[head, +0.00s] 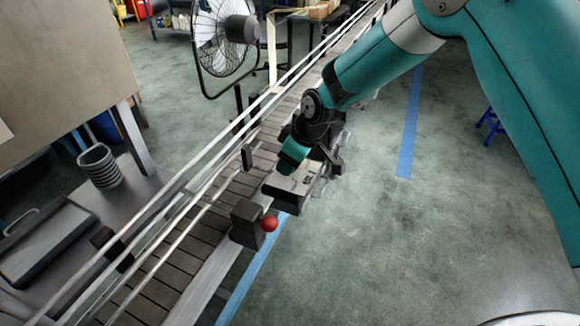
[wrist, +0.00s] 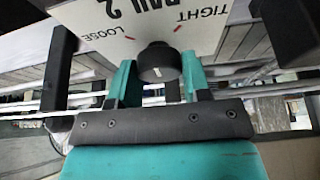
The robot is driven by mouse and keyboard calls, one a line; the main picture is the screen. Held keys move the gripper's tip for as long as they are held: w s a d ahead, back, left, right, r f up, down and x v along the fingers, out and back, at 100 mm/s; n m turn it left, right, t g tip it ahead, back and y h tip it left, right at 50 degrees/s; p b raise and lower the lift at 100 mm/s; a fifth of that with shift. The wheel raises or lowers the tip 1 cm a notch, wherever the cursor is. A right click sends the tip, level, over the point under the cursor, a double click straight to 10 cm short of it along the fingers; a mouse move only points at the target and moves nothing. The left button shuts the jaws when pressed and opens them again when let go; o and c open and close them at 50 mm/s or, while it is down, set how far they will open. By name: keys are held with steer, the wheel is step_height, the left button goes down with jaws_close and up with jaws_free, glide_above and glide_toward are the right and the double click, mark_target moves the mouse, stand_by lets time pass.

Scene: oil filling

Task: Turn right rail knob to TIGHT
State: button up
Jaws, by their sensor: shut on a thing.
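The rail knob (wrist: 160,63) is a dark round knob with a short white mark on its face, seen in the wrist view. It stands out from a white panel (wrist: 145,25) lettered "RAIL 2", with LOOSE to the left and TIGHT to the right, upside down in this view. My gripper (wrist: 157,78) has one teal finger on each side of the knob and is shut on it. I cannot tell which label the white mark points to. In the head view my gripper (head: 291,158) is at the conveyor's near side, and the knob is hidden there.
The slatted conveyor (head: 190,238) with pale guide rails runs diagonally past my gripper. A dark block (head: 246,222) with a red ball knob (head: 269,223) sits nearby on its edge. A fan (head: 222,38) stands behind. The floor (head: 400,240) to the right is clear.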

steer(key=m+t+h+b, duration=0.1)
steer(key=m+b, duration=0.1)
steer(key=m, duration=0.2)
steer(key=shift+s+a+m, duration=0.1)
steer(key=shift+m, duration=0.2)
steer(key=shift+m+t+h+b, duration=0.6)
steer(key=shift+m+h+b, duration=0.15)
steer(key=shift+m, duration=1.25)
steer(key=o, duration=0.9)
steer(key=shift+r, duration=0.1)
steer(key=b+v, duration=0.3)
steer(key=v, duration=1.4)
steer(key=shift+r, duration=0.2)
steer(key=shift+a, duration=0.1)
